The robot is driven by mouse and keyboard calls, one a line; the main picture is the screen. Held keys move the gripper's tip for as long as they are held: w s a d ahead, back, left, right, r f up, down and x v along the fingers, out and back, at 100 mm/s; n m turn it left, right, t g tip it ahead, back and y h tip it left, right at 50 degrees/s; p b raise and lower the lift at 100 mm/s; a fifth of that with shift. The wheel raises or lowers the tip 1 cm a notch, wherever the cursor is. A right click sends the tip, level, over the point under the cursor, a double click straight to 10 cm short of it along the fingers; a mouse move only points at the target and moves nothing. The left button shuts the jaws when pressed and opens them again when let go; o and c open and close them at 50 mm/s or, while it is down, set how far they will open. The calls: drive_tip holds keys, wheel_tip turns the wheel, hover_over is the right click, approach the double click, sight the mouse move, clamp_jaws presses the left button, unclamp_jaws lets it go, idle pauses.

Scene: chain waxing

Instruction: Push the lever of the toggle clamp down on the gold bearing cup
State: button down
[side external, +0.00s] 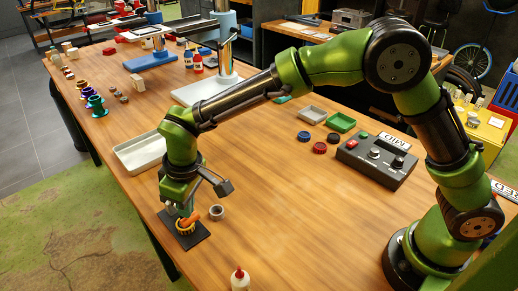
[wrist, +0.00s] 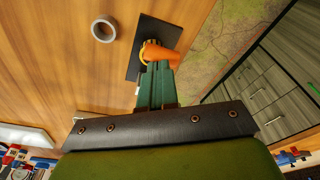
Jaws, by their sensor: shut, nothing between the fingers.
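The orange lever (side external: 190,217) of the toggle clamp lies low and slanted over the gold bearing cup (side external: 184,229), on a black plate (side external: 199,240) near the table's front left edge. In the wrist view, the orange lever (wrist: 163,54) covers most of the gold cup (wrist: 145,48). My gripper (side external: 183,210) points down right over the clamp, its green fingers shut together with nothing between them. In the wrist view, the fingertips (wrist: 158,68) are at or against the lever; I cannot tell if they touch. The clamp's other parts are mostly hidden.
A grey ring (side external: 217,212) stands just right of the plate. A pale tray (side external: 140,153) lies behind my wrist. A white bottle (side external: 240,280) stands at the front edge. A dark control box (side external: 377,160) is to the right. The middle of the table is clear.

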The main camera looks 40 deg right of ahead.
drive_tip(key=shift+s+f, duration=0.25)
drive_tip(key=shift+f, duration=0.25)
wheel_tip(320, 180, up, 8)
idle(0.7)
drive_tip(key=shift+w, duration=0.1)
drive_tip(key=s+d+r+m+t, duration=0.2)
drive_tip(key=s+d, duration=0.3)
drive_tip(key=d, duration=0.4)
drive_tip(key=s+d+r+m+t, duration=0.2)
drive_tip(key=s+d, duration=0.4)
drive_tip(key=d, duration=0.3)
drive_tip(key=s+d+r+m+t+y, duration=0.1)
drive_tip(key=s+d+r+m, duration=0.3)
drive_tip(key=d, duration=0.5)
drive_tip(key=shift+s+r+m+t, duration=0.3)
drive_tip(key=shift+s+m+t, duration=0.1)
drive_tip(key=shift+s+m, duration=0.65)
